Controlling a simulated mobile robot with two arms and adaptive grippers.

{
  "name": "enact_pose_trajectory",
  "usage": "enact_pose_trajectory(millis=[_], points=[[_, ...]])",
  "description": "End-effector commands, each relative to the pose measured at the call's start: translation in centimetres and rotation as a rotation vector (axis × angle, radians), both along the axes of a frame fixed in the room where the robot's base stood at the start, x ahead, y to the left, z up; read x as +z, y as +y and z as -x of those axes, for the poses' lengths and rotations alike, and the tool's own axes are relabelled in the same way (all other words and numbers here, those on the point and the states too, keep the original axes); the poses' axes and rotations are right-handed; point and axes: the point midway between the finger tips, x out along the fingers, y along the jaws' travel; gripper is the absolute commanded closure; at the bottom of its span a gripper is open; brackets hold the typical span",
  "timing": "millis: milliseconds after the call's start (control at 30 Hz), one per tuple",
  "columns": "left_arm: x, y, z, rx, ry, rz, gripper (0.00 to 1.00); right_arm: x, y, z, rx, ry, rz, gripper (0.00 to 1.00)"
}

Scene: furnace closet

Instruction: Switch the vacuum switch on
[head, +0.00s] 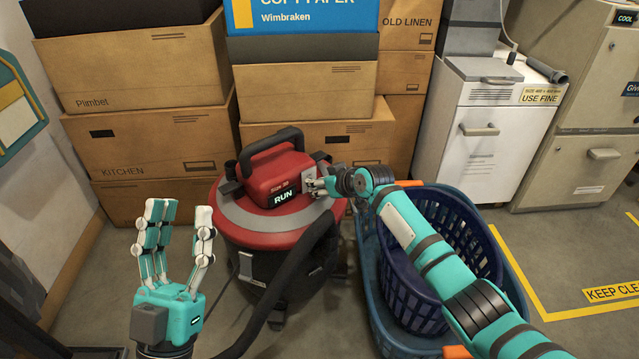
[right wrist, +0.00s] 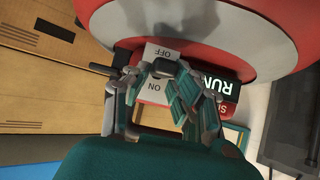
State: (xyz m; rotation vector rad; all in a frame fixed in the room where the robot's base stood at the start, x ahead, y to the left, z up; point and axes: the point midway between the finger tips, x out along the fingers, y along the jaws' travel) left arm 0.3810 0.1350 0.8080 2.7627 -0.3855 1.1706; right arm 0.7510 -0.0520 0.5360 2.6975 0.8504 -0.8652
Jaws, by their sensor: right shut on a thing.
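The red and dark vacuum (head: 270,215) stands upright on the floor in the middle of the head view. Its small screen (head: 284,197) reads RUN in lit letters. The vacuum switch (head: 309,173) is on a pale plate beside the screen. In the right wrist view the plate is marked OFF and ON, with the dark switch lever (right wrist: 164,68) between the words. My right gripper (head: 314,186) is at the switch, its fingers (right wrist: 150,75) closed around the lever and partly hiding it. My left gripper (head: 181,215) is open and empty, fingers up, left of the vacuum.
Blue laundry baskets (head: 413,295) stand right of the vacuum, under my right arm. Cardboard boxes (head: 150,150) are stacked behind it. A white cabinet (head: 480,135) and a furnace unit (head: 590,110) stand at the right. Floor inside the yellow marking (head: 560,314) is clear.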

Motion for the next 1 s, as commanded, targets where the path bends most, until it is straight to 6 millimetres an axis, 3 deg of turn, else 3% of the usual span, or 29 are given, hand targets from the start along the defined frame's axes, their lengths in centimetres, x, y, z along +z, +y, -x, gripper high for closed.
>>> enact_pose_trajectory(millis=[167, 200, 367, 767, 1000], points=[[0.0, 0.0, 0.0, 0.000, -0.001, 0.000, 0.60, 0.0, -0.1, 0.0, 0.000, 0.000, 0.002, 1.00], [0.0, 0.0, 0.0, 0.000, -0.001, 0.000, 0.60, 0.0, -0.1, 0.0, -0.001, 0.000, 0.001, 0.74], [0.0, 0.0, 0.0, 0.000, -0.002, 0.001, 0.60, 0.0, 0.0, 0.0, -0.001, 0.000, 0.001, 0.54], [0.0, 0.0, 0.0, -0.001, -0.002, 0.001, 0.60, 0.5, -0.4, 0.5, 0.001, -0.002, 0.000, 0.54], [0.0, 0.0, 0.0, 0.000, -0.002, 0.001, 0.60, 2.6, -2.2, 3.0, 0.000, -0.004, 0.000, 0.54]])
